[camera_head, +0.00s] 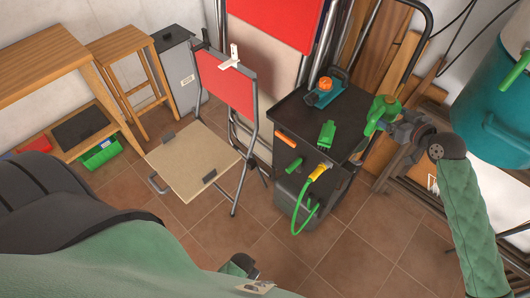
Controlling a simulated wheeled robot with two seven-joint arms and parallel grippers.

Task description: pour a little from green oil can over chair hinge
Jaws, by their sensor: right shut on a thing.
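The green oil can (380,108) is at the right gripper (391,124), above the right back of the dark cart. My right gripper is shut on the can; its fingers are partly hidden. A folding chair with a red back (226,82) and a beige seat (188,165) stands left of the cart, apart from the can. Small dark fittings (209,176) show at the seat's edges; I cannot tell which is the hinge. My left gripper (256,286) is only partly visible at the bottom edge, and its jaws are unclear.
The dark cart (290,116) carries a blue tool with an orange knob (324,86) and a green item (326,134). A green hose (298,215) hangs at its front. A wooden stool (128,55) and teal barrel (490,110) flank the area. The tiled floor in front is clear.

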